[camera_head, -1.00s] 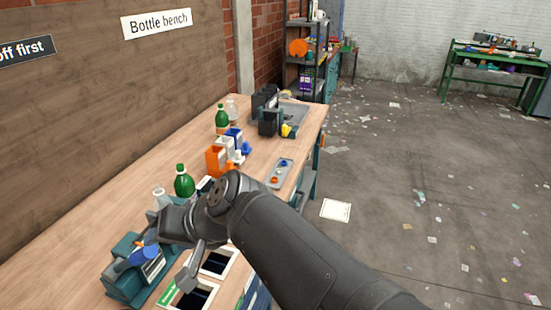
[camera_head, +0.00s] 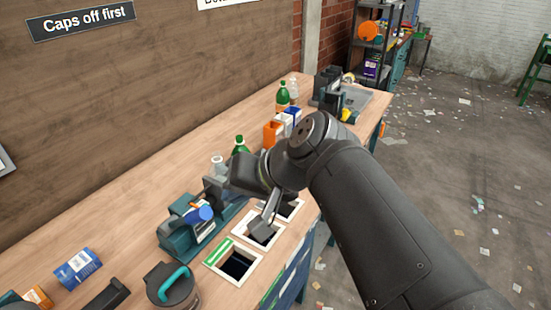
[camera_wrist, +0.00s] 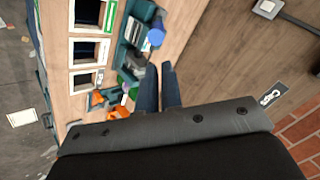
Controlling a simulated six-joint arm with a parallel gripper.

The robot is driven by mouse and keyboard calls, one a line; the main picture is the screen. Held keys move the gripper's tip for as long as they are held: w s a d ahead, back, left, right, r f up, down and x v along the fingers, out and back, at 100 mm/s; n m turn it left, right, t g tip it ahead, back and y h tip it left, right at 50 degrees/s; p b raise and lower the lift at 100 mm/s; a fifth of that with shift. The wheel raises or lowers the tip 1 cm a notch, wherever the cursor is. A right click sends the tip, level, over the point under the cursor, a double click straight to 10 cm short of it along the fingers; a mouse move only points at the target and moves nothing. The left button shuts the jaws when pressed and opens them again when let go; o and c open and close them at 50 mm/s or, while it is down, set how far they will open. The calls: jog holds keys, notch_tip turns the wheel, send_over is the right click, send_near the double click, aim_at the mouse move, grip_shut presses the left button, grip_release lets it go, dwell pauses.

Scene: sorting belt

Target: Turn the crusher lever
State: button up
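The crusher is a teal machine (camera_head: 178,240) on the wooden bench, left of the square openings. Its lever ends in a blue knob (camera_head: 205,213), with a small orange part beside it. In the wrist view the crusher (camera_wrist: 131,32) and blue knob (camera_wrist: 157,36) lie beyond my fingertips. My gripper (camera_head: 216,188) is close to the crusher's far right side in the head view, apart from the knob as far as I can tell. Its two dark fingers (camera_wrist: 160,66) are side by side with only a sliver between them, and nothing shows held.
Framed openings (camera_head: 236,263) line the bench front. A green bottle (camera_head: 240,146) and an orange bin (camera_head: 272,133) are behind my arm. The wooden wall bounds the back.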

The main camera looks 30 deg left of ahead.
jog(key=a+r+n+h, duration=0.1)
jog(key=a, duration=0.1)
jog(key=w+a+r+n+g+h, duration=0.1)
jog(key=a+n, duration=0.1)
jog(key=a+r+n+h, duration=0.1)
jog(key=a, duration=0.2)
jog(key=shift+w+a+r+n+g+h, duration=0.1)
jog(key=shift+w+r+n+g+h, duration=0.05)
jog(key=shift+w+n+g+h, duration=0.2)
grip_shut()
jog(key=n+h, duration=0.4)
jog(key=h, duration=0.1)
send_over(186, 220)
jog(key=w, duration=0.3)
jog(key=x, duration=0.3)
jog(key=w+x, duration=0.1)
jog(key=x, duration=0.3)
jog(key=w+d+x, duration=0.1)
jog(key=x, duration=0.2)
jog(key=shift+s+f, duration=0.1)
jog(key=shift+f, duration=0.25)
jog(key=shift+s+d+f, duration=0.15)
jog(key=shift+d+f, duration=0.3)
jog(key=shift+f, duration=0.1)
jog(key=shift+y, duration=0.25)
